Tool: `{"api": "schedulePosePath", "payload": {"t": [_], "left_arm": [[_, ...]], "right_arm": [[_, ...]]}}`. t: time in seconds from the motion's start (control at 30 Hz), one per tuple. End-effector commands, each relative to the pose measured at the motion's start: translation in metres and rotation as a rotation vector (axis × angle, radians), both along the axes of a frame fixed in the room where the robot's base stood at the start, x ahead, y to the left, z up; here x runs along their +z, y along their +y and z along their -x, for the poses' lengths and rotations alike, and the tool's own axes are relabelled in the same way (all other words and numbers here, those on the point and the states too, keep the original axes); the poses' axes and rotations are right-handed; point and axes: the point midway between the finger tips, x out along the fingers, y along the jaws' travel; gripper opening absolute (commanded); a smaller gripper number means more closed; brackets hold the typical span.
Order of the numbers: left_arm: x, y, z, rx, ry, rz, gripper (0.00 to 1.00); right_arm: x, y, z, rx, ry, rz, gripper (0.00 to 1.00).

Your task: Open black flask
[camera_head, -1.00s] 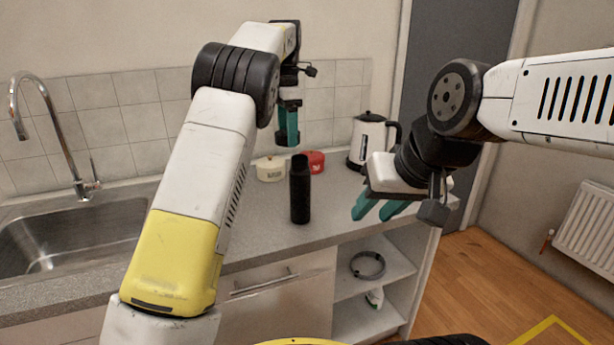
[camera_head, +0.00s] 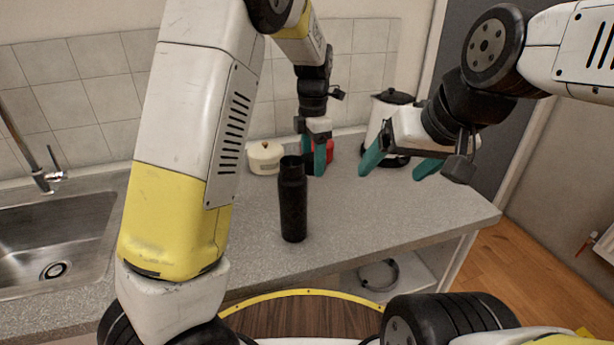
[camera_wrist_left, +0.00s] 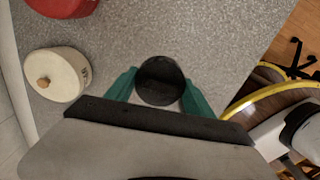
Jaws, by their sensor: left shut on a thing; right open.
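The black flask (camera_head: 293,208) stands upright on the counter in the head view, its top narrower and dark. My left gripper (camera_head: 314,162) points down just right of and behind the flask's top. In the left wrist view its two teal fingers (camera_wrist_left: 158,86) are on either side of a round black piece (camera_wrist_left: 160,80), which looks like the flask's lid. In the head view this piece cannot be made out. The flask's body cannot be seen apart in the wrist view. My right gripper (camera_head: 399,164) is open and empty, in front of the kettle, to the right.
A cream pot (camera_head: 264,158) and a red pot (camera_head: 329,150) stand near the wall behind the flask. A white and black kettle (camera_head: 378,125) stands behind my right gripper. The counter (camera_head: 390,215) is clear right of the flask. A sink (camera_head: 60,240) is at the left.

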Motion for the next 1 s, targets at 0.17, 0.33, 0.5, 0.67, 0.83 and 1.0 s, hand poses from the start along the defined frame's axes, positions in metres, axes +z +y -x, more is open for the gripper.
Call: {"api": "schedulePosePath", "payload": {"t": [0.17,0.33,0.5,0.67,0.83,1.0], "left_arm": [[-0.034,0.001,0.004,0.0,0.005,-0.003,0.13],[-0.058,0.0,0.003,0.0,0.003,-0.001,0.13],[-0.071,0.001,0.003,0.0,0.004,-0.002,0.13],[-0.094,0.001,0.003,0.0,0.006,-0.003,0.13],[-0.1,0.0,0.003,0.0,0.0,-0.001,0.13],[-0.101,0.0,0.003,0.0,0.002,-0.001,0.13]], "right_arm": [[0.0,0.0,0.0,0.0,0.0,0.0,0.81],[0.0,0.0,0.0,0.0,0.0,0.0,0.81],[0.0,0.0,0.0,0.0,0.0,0.0,0.81],[0.0,0.0,0.0,0.0,0.0,0.0,0.81],[0.0,0.0,0.0,0.0,0.0,0.0,0.81],[0.0,0.0,0.0,0.0,0.0,0.0,0.81]]}}
